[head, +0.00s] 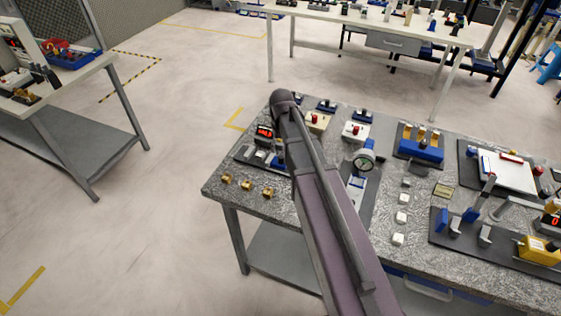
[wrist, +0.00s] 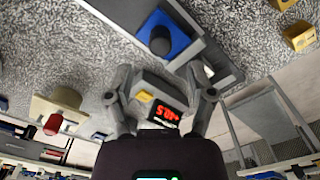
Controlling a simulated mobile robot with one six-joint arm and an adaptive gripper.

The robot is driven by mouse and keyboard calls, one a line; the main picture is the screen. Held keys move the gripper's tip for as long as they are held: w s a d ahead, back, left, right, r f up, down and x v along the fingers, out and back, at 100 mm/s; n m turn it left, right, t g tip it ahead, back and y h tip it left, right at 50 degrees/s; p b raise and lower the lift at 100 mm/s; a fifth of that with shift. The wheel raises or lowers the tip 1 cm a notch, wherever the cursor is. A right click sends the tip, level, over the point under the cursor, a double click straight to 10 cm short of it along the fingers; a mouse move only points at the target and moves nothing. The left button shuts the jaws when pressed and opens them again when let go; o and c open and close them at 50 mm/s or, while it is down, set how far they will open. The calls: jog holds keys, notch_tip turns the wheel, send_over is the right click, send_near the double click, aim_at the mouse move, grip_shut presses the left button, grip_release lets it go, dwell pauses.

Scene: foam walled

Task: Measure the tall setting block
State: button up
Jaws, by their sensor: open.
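My gripper (wrist: 160,82) is open in the wrist view, with its fingers spread on either side of a gauge readout (wrist: 167,117). The readout has a grey housing, a yellow button and red digits, which appear upside down. Beyond the fingertips is a blue block (wrist: 178,34) with a dark round post, on a dark base plate (wrist: 213,62). In the head view the readout (head: 264,132) is left of my arm, which hides my gripper. Several small pale blocks (head: 401,217) stand in a row right of my arm. I cannot tell which item is the tall setting block.
The speckled worktop (head: 215,187) carries three brass pieces (head: 246,185) near its left edge. A dial gauge (head: 364,162) stands just right of my arm. A box with a red button (head: 317,121) and a blue rack (head: 420,151) stand farther back. Open floor lies left.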

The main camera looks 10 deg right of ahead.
aim_at(281, 156)
jog(key=shift+f+b, duration=2.4)
jog(key=shift+f, duration=0.25)
jog(key=c, duration=1)
